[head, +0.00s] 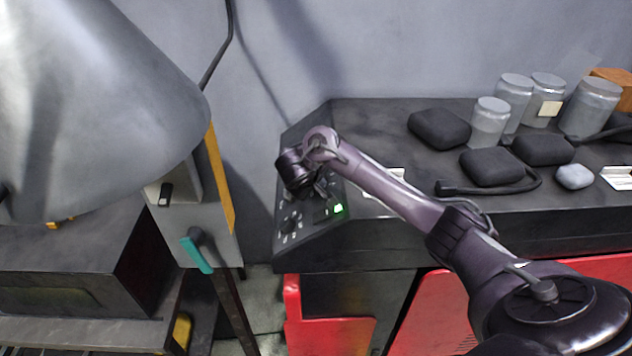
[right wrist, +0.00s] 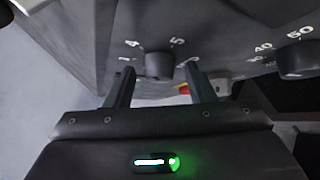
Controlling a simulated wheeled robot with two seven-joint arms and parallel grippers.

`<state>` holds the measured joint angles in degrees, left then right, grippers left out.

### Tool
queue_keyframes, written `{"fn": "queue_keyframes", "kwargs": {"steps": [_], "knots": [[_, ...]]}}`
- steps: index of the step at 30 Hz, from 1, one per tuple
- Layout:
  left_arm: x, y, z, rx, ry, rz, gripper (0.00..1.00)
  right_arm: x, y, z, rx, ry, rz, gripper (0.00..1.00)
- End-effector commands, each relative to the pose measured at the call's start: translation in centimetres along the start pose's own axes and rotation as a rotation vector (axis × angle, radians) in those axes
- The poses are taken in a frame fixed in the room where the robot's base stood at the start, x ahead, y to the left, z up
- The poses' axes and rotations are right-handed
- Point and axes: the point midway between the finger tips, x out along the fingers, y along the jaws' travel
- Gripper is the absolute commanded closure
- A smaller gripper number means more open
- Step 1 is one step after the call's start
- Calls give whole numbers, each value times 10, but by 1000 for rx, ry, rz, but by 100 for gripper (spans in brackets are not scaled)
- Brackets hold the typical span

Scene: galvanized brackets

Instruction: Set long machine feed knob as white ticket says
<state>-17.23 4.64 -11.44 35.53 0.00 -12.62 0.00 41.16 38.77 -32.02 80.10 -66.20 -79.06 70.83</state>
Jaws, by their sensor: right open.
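The long dark machine (head: 370,232) has a sloped control panel at its left end. In the right wrist view a dark round knob (right wrist: 160,66) has white numbers around it, among them 4 and 5. My right gripper (right wrist: 156,75) is open, with one finger on each side of this knob; I cannot tell whether they touch it. In the head view my right gripper (head: 328,192) is over the panel and hides part of it. A white ticket (head: 391,176) lies on the machine top, partly behind my right arm, its writing too small to read. My left gripper is not in view.
A second knob (right wrist: 297,62) with 30, 40 and 50 is at the right. Jars (head: 489,122), black pouches (head: 440,128) and another white card (head: 618,178) lie right. A grey cone-shaped hood (head: 90,110) fills the upper left.

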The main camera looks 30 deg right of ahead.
Motion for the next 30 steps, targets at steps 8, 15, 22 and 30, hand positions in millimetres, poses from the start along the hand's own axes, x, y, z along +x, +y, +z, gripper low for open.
{"fn": "queue_keyframes", "kwargs": {"steps": [8, 15, 22, 30], "knots": [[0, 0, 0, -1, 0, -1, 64, 0, 0, 0, -1, 0, 0, 74], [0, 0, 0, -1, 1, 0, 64, 0, 0, 0, 0, 0, 1, 95], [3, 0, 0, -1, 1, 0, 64, 0, -2, 0, 35, -4, 33, 95], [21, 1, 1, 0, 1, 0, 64, 3, -6, 1, 160, -16, 150, 95]]}}
